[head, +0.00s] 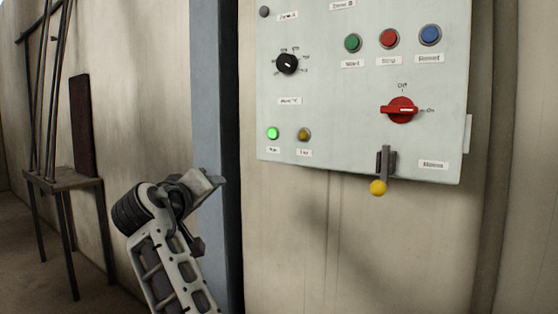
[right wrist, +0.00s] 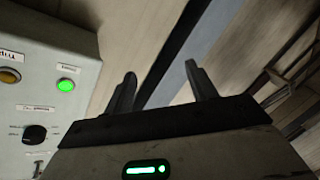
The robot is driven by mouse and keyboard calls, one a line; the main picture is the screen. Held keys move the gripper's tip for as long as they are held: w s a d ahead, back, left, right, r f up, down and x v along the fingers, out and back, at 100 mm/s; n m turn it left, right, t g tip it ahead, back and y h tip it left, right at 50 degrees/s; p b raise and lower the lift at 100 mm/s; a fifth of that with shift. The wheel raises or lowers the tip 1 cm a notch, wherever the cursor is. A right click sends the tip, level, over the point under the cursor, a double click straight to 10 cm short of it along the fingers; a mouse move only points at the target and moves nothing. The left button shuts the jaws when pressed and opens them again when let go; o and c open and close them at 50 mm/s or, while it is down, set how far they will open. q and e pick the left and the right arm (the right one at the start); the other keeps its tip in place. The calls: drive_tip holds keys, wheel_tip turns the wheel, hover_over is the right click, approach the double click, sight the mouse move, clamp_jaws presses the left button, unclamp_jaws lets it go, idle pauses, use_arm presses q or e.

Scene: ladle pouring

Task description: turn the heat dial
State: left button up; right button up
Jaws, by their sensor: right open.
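The black round dial (head: 287,64) with a white pointer mark is on the upper left of the grey control panel (head: 350,135) in the head view, with small markings around it. It also shows at the lower left of the right wrist view (right wrist: 36,134). My right gripper (head: 212,183) is left of and below the panel, apart from it. In the right wrist view its two fingers (right wrist: 160,75) are spread with nothing between them. My left gripper is not in view.
The panel has a lit green lamp (head: 272,133), an amber lamp (head: 304,135), green, red and blue buttons, and a red rotary switch (head: 401,110) pointing to On. A yellow-knobbed lever (head: 378,187) hangs at its lower edge. A metal stand (head: 60,182) is far left.

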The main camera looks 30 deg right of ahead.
drive_tip(key=s+a+r+m+g+h, duration=0.1)
drive_tip(key=s+r+m+h, duration=0.15)
drive_tip(key=r, duration=0.55)
drive_tip(key=s+r+m+g+h, duration=0.1)
drive_tip(key=s+r, duration=0.2)
drive_tip(key=r, duration=0.4)
drive_tip(key=m+g+h, duration=0.2)
drive_tip(key=m+g, duration=0.1)
drive_tip(key=m, duration=0.1)
approach(284, 63)
drive_tip(key=p+x, duration=0.2)
drive_tip(key=x, duration=0.5)
drive_tip(key=shift+w+d+p, duration=0.1)
drive_tip(key=shift+d+p, duration=0.15)
drive_tip(key=shift+p, duration=0.1)
drive_tip(key=shift+w+d, duration=0.25)
drive_tip(key=shift+d, duration=0.25)
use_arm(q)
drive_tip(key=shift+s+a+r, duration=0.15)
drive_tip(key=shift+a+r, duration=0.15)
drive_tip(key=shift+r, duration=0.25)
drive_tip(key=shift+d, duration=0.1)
use_arm(e)
drive_tip(key=c, duration=1)
